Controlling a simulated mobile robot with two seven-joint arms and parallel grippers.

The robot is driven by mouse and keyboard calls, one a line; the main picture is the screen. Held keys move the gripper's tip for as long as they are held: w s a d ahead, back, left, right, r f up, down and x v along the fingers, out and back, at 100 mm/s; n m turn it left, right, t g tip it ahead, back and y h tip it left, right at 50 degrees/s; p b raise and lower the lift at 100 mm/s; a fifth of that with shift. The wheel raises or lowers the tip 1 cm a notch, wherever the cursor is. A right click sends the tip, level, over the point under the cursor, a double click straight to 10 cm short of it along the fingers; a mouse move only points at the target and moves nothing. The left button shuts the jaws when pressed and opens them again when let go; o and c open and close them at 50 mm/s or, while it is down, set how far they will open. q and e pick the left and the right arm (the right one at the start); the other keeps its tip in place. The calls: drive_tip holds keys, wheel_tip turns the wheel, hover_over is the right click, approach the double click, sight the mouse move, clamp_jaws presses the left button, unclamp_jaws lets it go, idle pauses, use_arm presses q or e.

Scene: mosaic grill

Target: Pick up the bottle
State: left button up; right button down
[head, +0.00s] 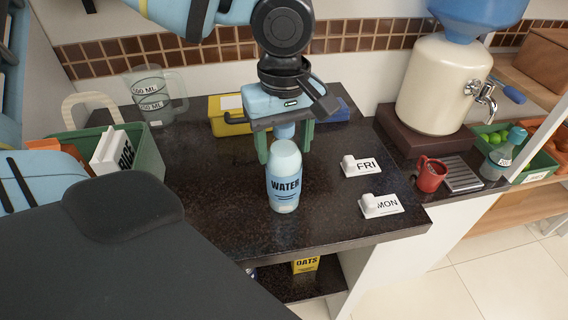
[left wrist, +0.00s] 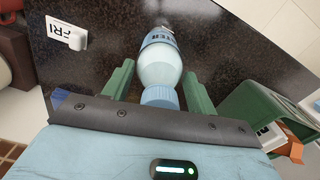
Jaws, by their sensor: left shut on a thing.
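The light-blue water bottle (head: 285,190), with a dark WATER label and a pale blue cap, is upright near the front of the dark counter. It also shows in the left wrist view (left wrist: 160,66), pointing away from the camera with its cap nearest. My left gripper (head: 285,153) comes down over the bottle from above. Its green fingers are on either side of the bottle's top, also in the left wrist view (left wrist: 158,74), and it is shut on the bottle. I cannot tell whether the bottle's base touches the counter. My right gripper is not in view.
FRI (head: 362,167) and MON (head: 381,205) tags lie right of the bottle. A green bin (head: 146,161) and measuring jug (head: 158,95) stand left. A yellow box (head: 226,124) is behind. A red mug (head: 431,175) and drink dispenser (head: 440,85) stand right.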

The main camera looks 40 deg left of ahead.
use_arm(q)
clamp_jaws()
wheel_tip(320, 180, up, 10)
drive_tip(key=shift+r+p, duration=0.1)
drive_tip(key=shift+p, duration=0.25)
idle(0.5)
